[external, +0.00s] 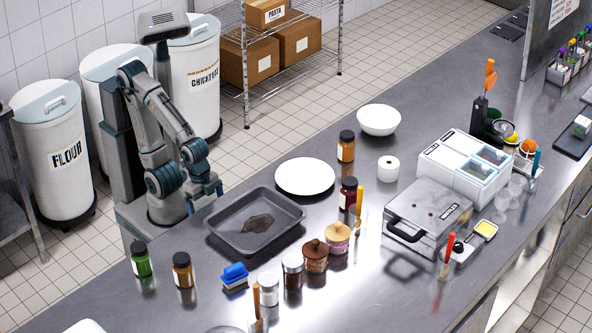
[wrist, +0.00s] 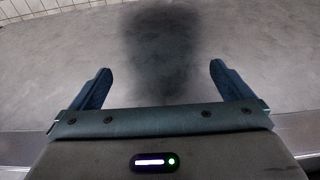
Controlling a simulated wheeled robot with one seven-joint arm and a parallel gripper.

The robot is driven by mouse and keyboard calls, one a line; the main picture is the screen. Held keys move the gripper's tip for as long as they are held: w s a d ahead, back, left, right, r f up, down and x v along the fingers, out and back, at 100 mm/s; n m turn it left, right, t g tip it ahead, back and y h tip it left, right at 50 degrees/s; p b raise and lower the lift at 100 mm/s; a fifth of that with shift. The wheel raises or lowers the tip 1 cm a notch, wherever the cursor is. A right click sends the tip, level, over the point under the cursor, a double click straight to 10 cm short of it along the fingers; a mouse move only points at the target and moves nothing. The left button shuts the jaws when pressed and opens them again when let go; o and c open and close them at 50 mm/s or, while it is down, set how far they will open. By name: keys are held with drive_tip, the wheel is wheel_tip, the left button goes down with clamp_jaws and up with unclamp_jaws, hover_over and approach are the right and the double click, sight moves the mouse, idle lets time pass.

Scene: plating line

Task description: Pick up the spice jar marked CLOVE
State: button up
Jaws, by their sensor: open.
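Several small jars with dark lids stand on the steel counter, and their labels are too small to read, so I cannot tell which is marked CLOVE. In the external view these are a green jar (external: 140,261), an amber jar (external: 182,272), another amber jar (external: 346,148) and a dark red jar (external: 348,195). My gripper (external: 212,190) is at the counter's left edge, left of the grey tray and apart from the jars. In the wrist view my gripper (wrist: 160,72) is open and empty over bare counter, and no jar shows there.
A grey tray (external: 215,238) with a dark patch in it and a white plate (external: 305,177) lie near my arm. A white bowl (external: 379,121) is farther back.

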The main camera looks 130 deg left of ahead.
drive_tip(key=c, duration=0.5)
wheel_tip(320, 180, up, 26)
drive_tip(key=n+g+p, duration=0.2)
drive_tip(key=n+p, duration=1.7)
drive_tip(key=p, duration=0.3)
hover_over(181, 255)
drive_tip(key=shift+s+a, duration=0.1)
drive_tip(key=shift+a, duration=0.05)
drive_tip(key=shift+f, duration=0.2)
wheel_tip(181, 255, down, 8)
drive_tip(key=shift+f+p, duration=0.1)
drive_tip(key=shift+p, duration=0.2)
drive_tip(key=shift+w+d+f+p, duration=0.15)
drive_tip(key=shift+f+p, duration=0.05)
drive_tip(key=shift+f, duration=0.65)
drive_tip(key=shift+w+d+f+p, duration=0.1)
drive_tip(key=shift+w+f+p, duration=0.1)
drive_tip(key=shift+f, duration=0.65)
drive_tip(key=shift+w+d+f+p, duration=0.1)
drive_tip(key=shift+d+f+p, duration=0.1)
drive_tip(key=shift+f, duration=0.65)
